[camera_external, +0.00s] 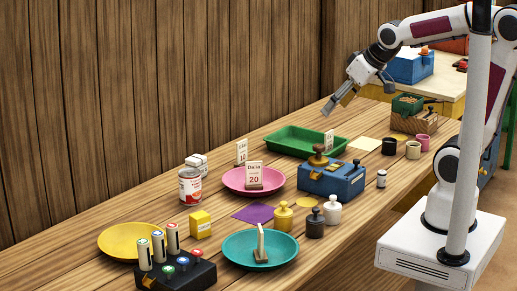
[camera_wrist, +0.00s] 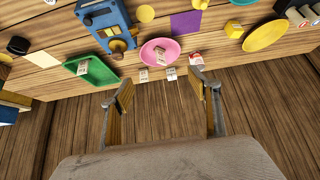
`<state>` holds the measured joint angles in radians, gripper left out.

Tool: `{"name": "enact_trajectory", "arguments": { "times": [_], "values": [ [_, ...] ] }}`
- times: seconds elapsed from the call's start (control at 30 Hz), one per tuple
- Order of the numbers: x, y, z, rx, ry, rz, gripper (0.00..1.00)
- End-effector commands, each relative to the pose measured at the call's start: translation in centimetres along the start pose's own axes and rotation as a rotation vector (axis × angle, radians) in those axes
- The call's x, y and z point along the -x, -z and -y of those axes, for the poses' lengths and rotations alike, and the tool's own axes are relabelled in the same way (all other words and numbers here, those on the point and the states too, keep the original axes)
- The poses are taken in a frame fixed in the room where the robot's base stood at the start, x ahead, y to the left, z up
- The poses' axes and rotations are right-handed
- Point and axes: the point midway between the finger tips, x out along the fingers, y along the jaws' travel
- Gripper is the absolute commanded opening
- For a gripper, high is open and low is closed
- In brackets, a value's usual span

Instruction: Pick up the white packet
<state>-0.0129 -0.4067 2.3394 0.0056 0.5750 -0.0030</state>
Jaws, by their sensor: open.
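In the external view, a small white packet (camera_external: 198,161) stands near the wall side of the table, partly hidden behind a red and white can (camera_external: 190,186). In the wrist view, a small white shape that looks like the packet (camera_wrist: 171,73) lies near the table's wall-side edge, beside the pink plate; its print is too small to read. My gripper (camera_external: 337,105) is open and empty, high above the far part of the table, to the right of the packet. In the wrist view, the two fingers of my gripper (camera_wrist: 165,90) are wide apart with nothing between them.
White price cards stand near the packet: one behind the pink plate (camera_external: 232,182), one on it. A green tray (camera_external: 278,141), blue scale (camera_external: 314,180), yellow box (camera_external: 200,226) and teal plate (camera_external: 236,256) share the table. The wooden wall (camera_external: 130,90) is close behind the packet.

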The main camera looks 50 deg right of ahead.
Motion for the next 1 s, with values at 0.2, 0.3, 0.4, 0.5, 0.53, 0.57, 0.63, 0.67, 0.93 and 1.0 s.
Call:
{"name": "enact_trajectory", "arguments": {
  "times": [0.2, 0.3, 0.4, 0.5, 0.53, 0.57, 0.63, 0.67, 0.93, 1.0],
  "values": [
    [-3.3, 4.1, 0.2, 0.003, 0.003, -0.047, 0.61],
    [-4.9, 5.8, 0.3, 0.004, 0.005, -0.070, 0.61],
    [-6.5, 7.5, 0.4, 0.005, 0.006, -0.093, 0.61],
    [-8.2, 9.1, 0.5, 0.006, 0.007, -0.117, 0.61],
    [-8.7, 9.6, 0.6, 0.006, 0.008, -0.123, 0.61],
    [-9.3, 10.0, 0.6, 0.007, 0.008, -0.130, 0.61],
    [-10.5, 11.1, 0.7, 0.007, 0.009, -0.147, 0.61],
    [-11.1, 11.4, 0.7, 0.008, 0.009, -0.153, 0.61],
    [-16.1, 14.8, 1.1, 0.010, 0.012, -0.216, 0.61],
    [-17.5, 15.6, 1.2, 0.011, 0.013, -0.232, 0.61]
  ]
}}
